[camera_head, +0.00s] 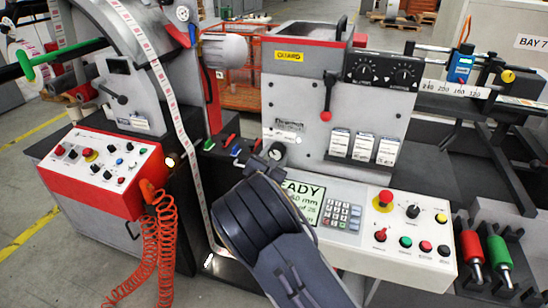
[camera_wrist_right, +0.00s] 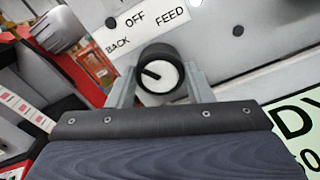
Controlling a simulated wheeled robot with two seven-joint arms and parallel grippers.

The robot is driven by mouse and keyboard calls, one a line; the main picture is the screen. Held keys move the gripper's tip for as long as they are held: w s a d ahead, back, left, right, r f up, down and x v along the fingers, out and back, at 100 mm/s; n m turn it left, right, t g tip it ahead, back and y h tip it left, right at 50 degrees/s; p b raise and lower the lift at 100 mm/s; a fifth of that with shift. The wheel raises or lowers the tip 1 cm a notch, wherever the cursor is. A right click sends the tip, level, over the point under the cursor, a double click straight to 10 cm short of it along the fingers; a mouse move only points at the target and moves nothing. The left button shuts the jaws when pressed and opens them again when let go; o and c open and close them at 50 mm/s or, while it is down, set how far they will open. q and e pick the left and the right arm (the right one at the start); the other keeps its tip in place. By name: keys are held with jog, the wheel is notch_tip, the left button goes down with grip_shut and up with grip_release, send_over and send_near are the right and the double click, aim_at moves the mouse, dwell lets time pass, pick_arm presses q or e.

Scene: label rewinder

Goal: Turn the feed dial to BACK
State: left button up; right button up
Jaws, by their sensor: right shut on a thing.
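The feed dial (camera_wrist_right: 158,76) is a round black knob with a white face and a dark pointer mark, at the middle of the right wrist view. A tilted white label (camera_wrist_right: 140,25) above it reads BACK, OFF and FEED from left to right. The pointer mark slants up and left, roughly toward the BACK end. My right gripper (camera_wrist_right: 160,88) has one grey finger on each side of the dial and is shut on it. In the head view my right gripper (camera_head: 272,160) reaches the machine front, where its wrist hides part of the panel. My left gripper is not in view.
A display reading READY (camera_head: 303,203) and a keypad (camera_head: 342,215) lie just right of my right wrist. A button panel (camera_head: 410,235) with a red stop button is farther right. A red-edged control box (camera_head: 100,165) and coiled orange hose (camera_head: 150,250) stand left.

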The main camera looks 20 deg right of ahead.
jog(key=shift+n, duration=0.5)
jog(key=shift+f, duration=0.1)
jog(key=o, duration=1)
jog(key=b+v, duration=0.1)
jog(key=v, duration=0.6)
jog(key=shift+s+a, duration=0.25)
jog(key=shift+s, duration=0.1)
